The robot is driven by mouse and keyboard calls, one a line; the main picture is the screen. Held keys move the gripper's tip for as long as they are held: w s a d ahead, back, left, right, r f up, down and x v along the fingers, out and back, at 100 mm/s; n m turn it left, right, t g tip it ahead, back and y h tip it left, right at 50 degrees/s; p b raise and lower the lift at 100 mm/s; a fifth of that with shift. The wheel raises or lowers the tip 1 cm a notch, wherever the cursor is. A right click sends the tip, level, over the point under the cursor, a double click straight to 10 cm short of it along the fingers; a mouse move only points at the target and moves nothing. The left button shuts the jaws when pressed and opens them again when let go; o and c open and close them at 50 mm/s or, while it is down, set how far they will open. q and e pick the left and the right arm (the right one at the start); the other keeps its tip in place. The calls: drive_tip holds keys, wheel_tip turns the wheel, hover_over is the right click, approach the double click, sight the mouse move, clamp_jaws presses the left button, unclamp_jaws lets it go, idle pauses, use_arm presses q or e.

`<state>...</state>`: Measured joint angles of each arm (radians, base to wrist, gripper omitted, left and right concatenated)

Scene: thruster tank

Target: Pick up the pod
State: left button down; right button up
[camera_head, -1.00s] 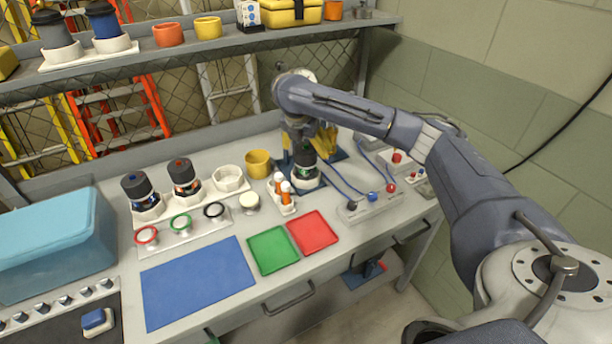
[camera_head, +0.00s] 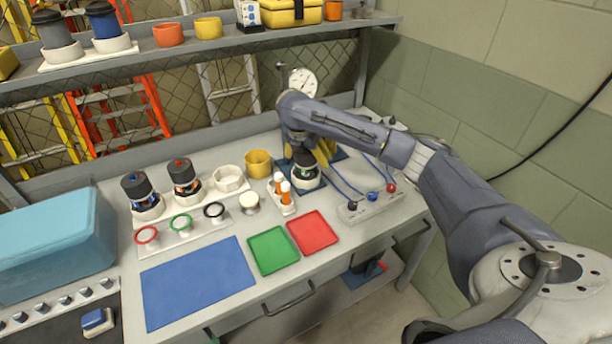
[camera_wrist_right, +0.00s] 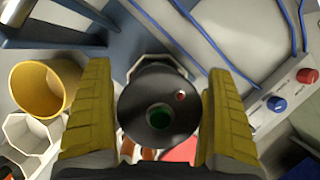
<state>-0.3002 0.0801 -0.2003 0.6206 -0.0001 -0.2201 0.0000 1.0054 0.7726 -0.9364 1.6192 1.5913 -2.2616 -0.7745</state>
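The pod (camera_head: 305,172) is a dark, round-topped canister with a green ring in a white base. It stands upright on a blue plate (camera_head: 326,179) at the back right of the bench. In the right wrist view the pod's black top (camera_wrist_right: 158,108) has a green centre and lies between the two yellow fingers. My right gripper (camera_wrist_right: 159,125) is open around it, with narrow gaps at the sides. In the head view the arm's wrist partly covers the pod. My left gripper is not in view.
A yellow cup (camera_head: 258,163) stands left of the pod, and a rack with orange-and-white tubes (camera_head: 284,193) stands in front. A control box (camera_head: 372,207) with knobs and blue cables is to the right. Two similar canisters (camera_head: 185,178) stand further left.

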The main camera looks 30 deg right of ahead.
drive_tip(key=c, duration=1.5)
drive_tip(key=shift+c, duration=0.6)
drive_tip(key=shift+r, duration=0.1)
